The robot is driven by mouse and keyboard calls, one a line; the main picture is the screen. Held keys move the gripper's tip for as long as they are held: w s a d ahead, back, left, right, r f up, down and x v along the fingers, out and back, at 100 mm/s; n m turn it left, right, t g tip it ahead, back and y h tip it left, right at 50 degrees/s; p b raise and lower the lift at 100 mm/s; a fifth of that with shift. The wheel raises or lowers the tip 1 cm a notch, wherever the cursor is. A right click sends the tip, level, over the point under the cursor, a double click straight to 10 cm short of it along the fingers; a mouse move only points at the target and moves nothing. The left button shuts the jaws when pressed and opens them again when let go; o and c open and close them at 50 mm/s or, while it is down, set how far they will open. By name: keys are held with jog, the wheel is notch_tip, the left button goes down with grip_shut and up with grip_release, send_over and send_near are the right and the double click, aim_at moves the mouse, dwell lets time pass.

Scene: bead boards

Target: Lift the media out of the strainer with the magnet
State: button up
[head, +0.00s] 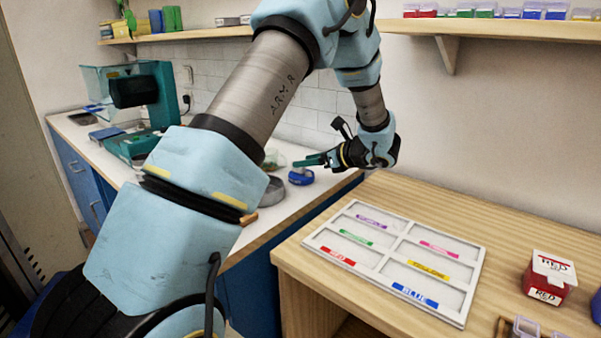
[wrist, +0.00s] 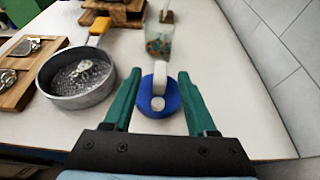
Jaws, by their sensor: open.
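A round blue piece with a white upright grip, which looks like the magnet (wrist: 172,99), stands on the white counter. It also shows in the head view (head: 301,179). In the wrist view my gripper (wrist: 160,73) is open, with its two green fingers either side of the magnet and visible gaps to it; I cannot tell its height above the counter. The grey round strainer (wrist: 68,98) sits to the left, its yellow handle pointing away. Shiny metal media lie clumped inside it (wrist: 84,74). In the head view my gripper (head: 308,160) is above the counter, beside the magnet.
A glass jar (wrist: 159,46) with coloured bits stands beyond the magnet. Wooden boards (wrist: 18,74) with metal pieces lie left of the strainer. The tiled wall (wrist: 285,55) is close on the right. A labelled sorting tray (head: 385,270) and red box (head: 549,280) are on the wooden table.

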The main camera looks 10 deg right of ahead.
jog(key=shift+p+x, duration=1.15)
jog(key=shift+x, duration=1.9)
jog(key=shift+d+f, duration=0.1)
jog(key=shift+f, duration=0.05)
jog(key=shift+c, duration=0.3)
grip_shut()
